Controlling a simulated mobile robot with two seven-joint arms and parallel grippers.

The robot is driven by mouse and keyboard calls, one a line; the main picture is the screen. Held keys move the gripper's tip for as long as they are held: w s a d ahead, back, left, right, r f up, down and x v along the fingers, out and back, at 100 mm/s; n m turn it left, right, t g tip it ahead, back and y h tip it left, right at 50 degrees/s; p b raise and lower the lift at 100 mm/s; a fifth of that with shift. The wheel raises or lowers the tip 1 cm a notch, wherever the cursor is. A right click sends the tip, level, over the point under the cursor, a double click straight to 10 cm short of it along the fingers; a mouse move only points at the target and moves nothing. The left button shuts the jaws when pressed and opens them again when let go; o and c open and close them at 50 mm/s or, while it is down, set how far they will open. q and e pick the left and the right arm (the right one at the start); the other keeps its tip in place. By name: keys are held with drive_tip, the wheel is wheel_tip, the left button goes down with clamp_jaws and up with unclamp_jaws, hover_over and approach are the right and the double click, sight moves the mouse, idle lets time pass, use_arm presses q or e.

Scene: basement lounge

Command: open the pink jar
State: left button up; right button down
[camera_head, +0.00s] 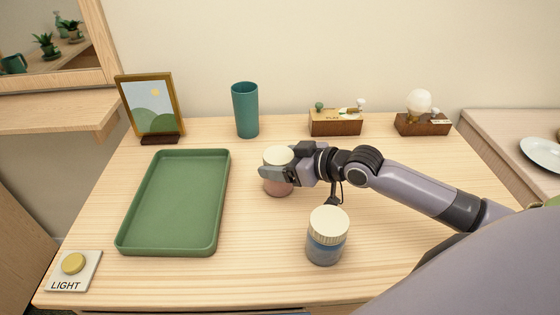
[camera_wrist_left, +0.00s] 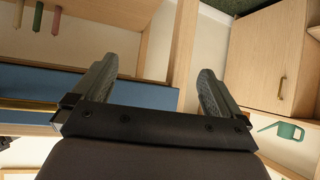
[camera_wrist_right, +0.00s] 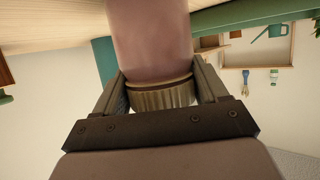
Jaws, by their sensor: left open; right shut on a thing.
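The pink jar (camera_head: 279,187) stands upright on the table, right of the green tray, with a cream lid (camera_head: 277,155) on it. My right gripper (camera_head: 275,172) is shut on the jar's lid, coming in from the right. In the right wrist view the fingers (camera_wrist_right: 160,92) clasp the ribbed lid (camera_wrist_right: 165,98), and the pink body (camera_wrist_right: 150,40) extends beyond them. My left gripper is out of the head view. In the left wrist view it (camera_wrist_left: 153,85) is open and empty, with no jar between its fingers.
A blue jar (camera_head: 326,245) with a cream lid stands nearer, below my right wrist. The green tray (camera_head: 122,246) is empty. A picture frame (camera_head: 150,105), a teal cup (camera_head: 246,110) and two wooden-based items (camera_head: 335,125) (camera_head: 422,126) stand at the back. A light switch (camera_head: 73,270) sits front left.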

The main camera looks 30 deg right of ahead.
drive_tip(key=shift+f, duration=0.1)
unclamp_jaws()
drive_tip(key=shift+s+r, duration=0.1)
drive_tip(key=shift+r, duration=0.1)
drive_tip(key=shift+p+v, duration=0.7)
drive_tip(key=shift+v, duration=5.2)
